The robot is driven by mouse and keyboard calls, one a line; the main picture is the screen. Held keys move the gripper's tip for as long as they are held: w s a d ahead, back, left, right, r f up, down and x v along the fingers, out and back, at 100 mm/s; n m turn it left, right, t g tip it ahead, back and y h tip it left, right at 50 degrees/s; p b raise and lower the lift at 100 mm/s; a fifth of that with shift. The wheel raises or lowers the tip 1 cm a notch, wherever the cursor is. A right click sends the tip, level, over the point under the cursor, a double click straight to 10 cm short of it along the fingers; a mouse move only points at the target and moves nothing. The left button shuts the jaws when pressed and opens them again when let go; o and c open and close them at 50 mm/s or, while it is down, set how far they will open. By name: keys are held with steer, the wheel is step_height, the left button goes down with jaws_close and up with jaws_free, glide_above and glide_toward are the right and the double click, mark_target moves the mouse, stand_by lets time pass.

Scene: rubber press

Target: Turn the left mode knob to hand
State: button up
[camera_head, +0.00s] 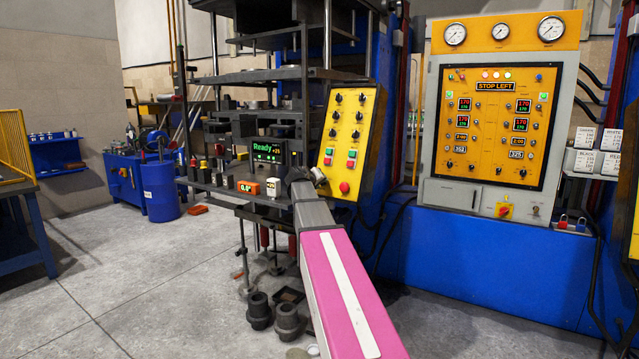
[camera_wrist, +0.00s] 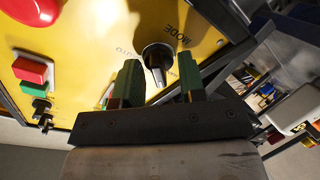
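The mode knob (camera_wrist: 157,57) is a round black knob with a pointer bar on a yellow panel (camera_wrist: 95,45). In the wrist view, "MODE" is printed beside it, with part of another label, seemingly "AUTO". My gripper (camera_wrist: 158,66) has two green fingers, spread apart. The knob shows between the fingertips with gaps on both sides, and I see no clear touch. In the head view, my gripper (camera_head: 319,177) is at the lower left of the tilted yellow control panel (camera_head: 352,118), and my arm hides the mode knob there.
A red mushroom button (camera_head: 344,187) sits close right of my gripper. Red and green push buttons (camera_head: 328,156) and several black knobs are above. A large gauge cabinet (camera_head: 497,115) stands at right.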

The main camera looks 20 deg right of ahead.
steer(key=v, duration=1.1)
steer(key=shift+w, duration=0.15)
steer(key=s+a+f+g+y, duration=0.25)
steer(key=s+f, duration=0.35)
steer(key=f, duration=0.6)
steer(key=s+a+f+g+y, duration=0.2)
steer(key=s+a+f, duration=0.25)
steer(key=f, duration=0.75)
steer(key=s+a+f+g+y, duration=0.25)
steer(key=s+f, duration=0.35)
steer(key=f, duration=0.6)
steer(key=s+a+f+g+y, duration=0.2)
steer(key=s+a+f, duration=0.4)
steer(key=s+f, duration=0.3)
steer(key=shift+s+a+n+g+y, duration=0.15)
steer(key=shift+s+n+g+y, duration=0.25)
steer(key=shift+s+y, duration=0.6)
